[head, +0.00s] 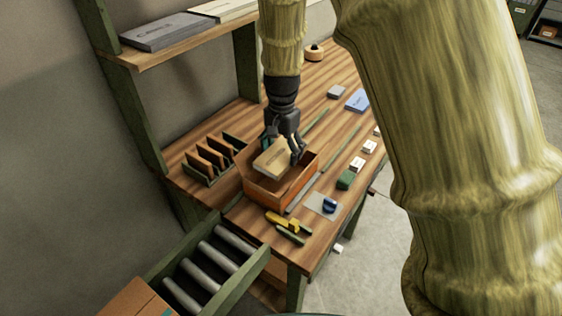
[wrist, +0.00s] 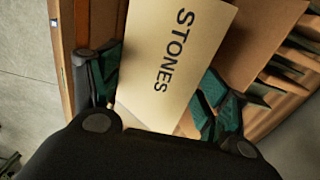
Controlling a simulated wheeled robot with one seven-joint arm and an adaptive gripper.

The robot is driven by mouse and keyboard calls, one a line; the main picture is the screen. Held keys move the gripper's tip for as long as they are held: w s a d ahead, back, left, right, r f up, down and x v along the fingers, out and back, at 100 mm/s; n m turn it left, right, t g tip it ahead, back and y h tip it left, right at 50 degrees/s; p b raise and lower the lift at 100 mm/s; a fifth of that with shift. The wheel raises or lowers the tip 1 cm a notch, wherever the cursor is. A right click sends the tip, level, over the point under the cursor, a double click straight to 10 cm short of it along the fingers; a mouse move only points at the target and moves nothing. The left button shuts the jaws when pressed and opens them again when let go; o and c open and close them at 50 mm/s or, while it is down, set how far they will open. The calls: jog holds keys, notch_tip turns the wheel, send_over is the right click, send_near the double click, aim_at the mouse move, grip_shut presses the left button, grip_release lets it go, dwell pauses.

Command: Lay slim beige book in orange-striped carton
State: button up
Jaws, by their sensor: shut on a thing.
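The slim beige book (head: 271,158) is between the fingers of my gripper (head: 283,146), at the opening of the orange-striped carton (head: 272,193) on the wooden table. The carton's brown inside (wrist: 262,35) shows beside the book. The head view does not show whether the book touches the carton's floor.
A slotted rack with brown dividers (head: 210,158) stands left of the carton. Yellow and green pieces (head: 288,224) and a blue item on a grey pad (head: 328,205) lie in front. A roller conveyor (head: 210,268) is at the front left. A shelf (head: 190,40) with books is above left.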

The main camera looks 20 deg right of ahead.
jog(key=shift+w+f, duration=0.1)
jog(key=shift+f, duration=0.5)
jog(key=shift+s+f+p, duration=0.25)
jog(key=shift+f+p, duration=0.1)
jog(key=shift+f, duration=0.3)
notch_tip(320, 180, down, 3)
jog(key=shift+w+r+p, duration=0.1)
jog(key=shift+w+p, duration=0.05)
jog(key=shift+p, duration=0.2)
jog(key=shift+f, duration=0.65)
jog(key=o, duration=0.9)
jog(key=shift+c, duration=0.2)
jog(key=shift+r, duration=0.15)
